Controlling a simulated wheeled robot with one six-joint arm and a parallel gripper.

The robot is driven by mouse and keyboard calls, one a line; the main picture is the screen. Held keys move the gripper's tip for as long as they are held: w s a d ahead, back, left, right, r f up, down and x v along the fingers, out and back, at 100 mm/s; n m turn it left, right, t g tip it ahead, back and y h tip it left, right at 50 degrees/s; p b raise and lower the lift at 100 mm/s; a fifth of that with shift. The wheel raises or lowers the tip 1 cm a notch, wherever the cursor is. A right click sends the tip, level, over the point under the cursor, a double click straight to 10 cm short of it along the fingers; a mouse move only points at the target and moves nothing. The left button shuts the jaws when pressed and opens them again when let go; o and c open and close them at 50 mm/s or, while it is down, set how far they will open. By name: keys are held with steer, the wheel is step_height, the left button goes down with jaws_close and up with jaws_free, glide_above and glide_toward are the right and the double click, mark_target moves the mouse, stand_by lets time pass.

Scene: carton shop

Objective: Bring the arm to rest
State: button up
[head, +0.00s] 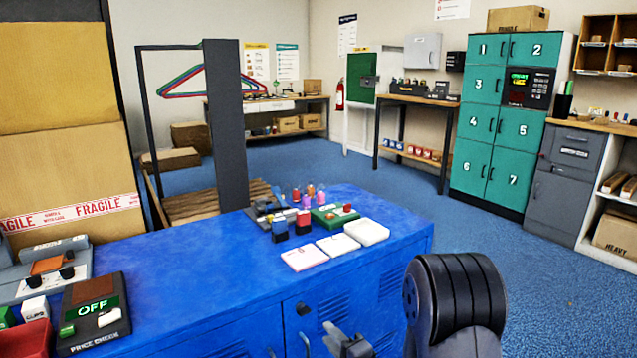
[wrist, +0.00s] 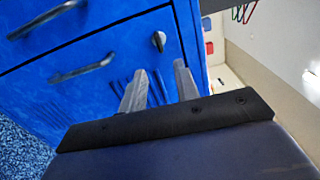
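My gripper (head: 346,342) is at the bottom of the head view, in front of the blue cabinet (head: 180,255). In the wrist view my gripper (wrist: 161,68) has its two grey fingers apart with nothing between them. The fingers point at the cabinet's blue front (wrist: 120,60), close to a dark round knob (wrist: 158,41) and vent slots. I cannot tell whether the fingertips touch the front. My dark arm link covers part of the cabinet's right end in the head view.
Ink bottles, stamps and white pads (head: 338,245) stand on the cabinet top. A price-check device (head: 95,312) is at the left. A rack with coloured hangers (head: 212,85) stands behind. Teal numbered lockers (head: 490,120) stand at the back right. Blue carpet (head: 390,205) is clear between.

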mark_target(308, 312)
steer(key=w+a+n+b, duration=0.1)
steer(key=w, duration=0.1)
steer(key=w+a+n+b, duration=0.1)
steer(key=w+a, duration=0.1)
steer(key=w+a+n+b, duration=0.1)
steer(key=w+n, duration=0.1)
steer(key=shift+w+a+r, duration=0.1)
steer(key=shift+w+a, duration=0.2)
steer(key=shift+w, duration=0.05)
steer(key=n+b, duration=0.1)
steer(key=n, duration=0.1)
steer(key=n+b, duration=0.1)
steer(key=n, duration=0.2)
steer(key=shift+s+a+r, duration=0.1)
steer(key=shift+r, duration=0.05)
steer(key=n+b, duration=0.2)
steer(key=n, duration=0.3)
steer(key=shift+a+r, duration=0.1)
steer(key=n+b, duration=0.1)
steer(key=n, duration=0.1)
steer(key=n+b, duration=0.1)
steer(key=n, duration=0.1)
steer(key=shift+s+a, duration=0.15)
steer(key=shift+s+d+r, duration=0.15)
steer(key=shift+s+d, duration=0.05)
steer(key=shift+s, duration=0.05)
steer(key=shift+v, duration=0.95)
